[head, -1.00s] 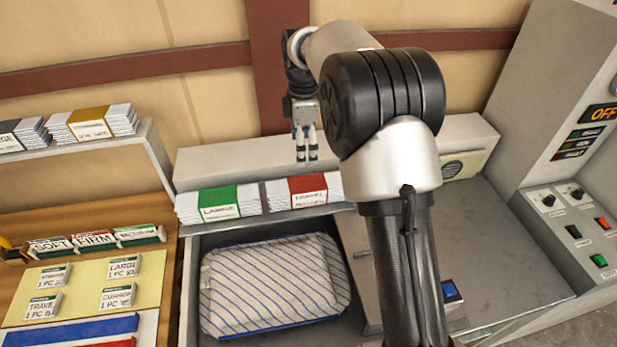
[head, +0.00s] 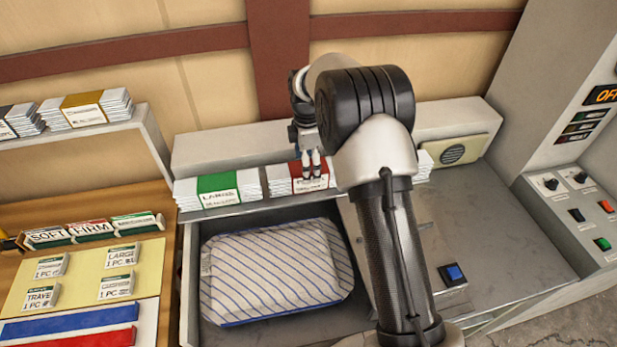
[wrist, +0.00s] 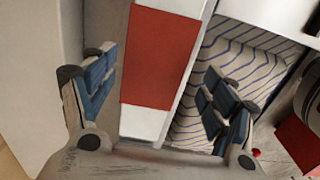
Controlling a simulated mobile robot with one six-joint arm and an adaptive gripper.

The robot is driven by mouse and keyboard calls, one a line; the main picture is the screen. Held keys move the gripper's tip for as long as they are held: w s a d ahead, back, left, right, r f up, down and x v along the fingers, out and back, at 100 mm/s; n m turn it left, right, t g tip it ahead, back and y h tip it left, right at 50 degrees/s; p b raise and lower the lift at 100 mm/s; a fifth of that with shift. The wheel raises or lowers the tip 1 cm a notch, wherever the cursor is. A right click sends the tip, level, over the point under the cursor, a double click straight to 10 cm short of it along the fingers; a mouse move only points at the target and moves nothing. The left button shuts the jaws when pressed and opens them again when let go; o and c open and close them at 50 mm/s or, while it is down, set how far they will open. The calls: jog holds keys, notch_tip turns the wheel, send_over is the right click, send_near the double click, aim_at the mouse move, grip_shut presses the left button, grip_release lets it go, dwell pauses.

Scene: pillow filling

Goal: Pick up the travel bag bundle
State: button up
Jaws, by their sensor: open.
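The travel bag bundle, a white stack with a red band (head: 299,171), lies on the ledge behind the drawer, right of the green-banded bundle. Its label is partly hidden by my fingers in the head view. My gripper (head: 313,176) points down over this bundle, fingers apart and empty. In the wrist view the red band (wrist: 160,58) lies between the two open blue-padded fingers (wrist: 160,82), with white parts of the bundle above and below it. I cannot tell whether the fingertips reach down past its top.
A green-banded bundle (head: 217,188) sits close on the left. Another white bundle end (head: 424,165) shows past my arm on the right. The back ledge (head: 225,150) rises behind. A striped pillow (head: 275,270) lies in the open compartment in front.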

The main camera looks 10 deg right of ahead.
jog(key=f, duration=0.1)
jog(key=f+b, duration=0.1)
jog(key=f, duration=0.3)
jog(key=shift+w+d+f, duration=0.1)
jog(key=shift+w+d, duration=0.2)
jog(key=shift+w, duration=0.05)
jog(key=shift+c, duration=0.2)
jog(key=c, duration=1.4)
jog(key=shift+r, duration=0.2)
jog(key=shift+c, duration=0.2)
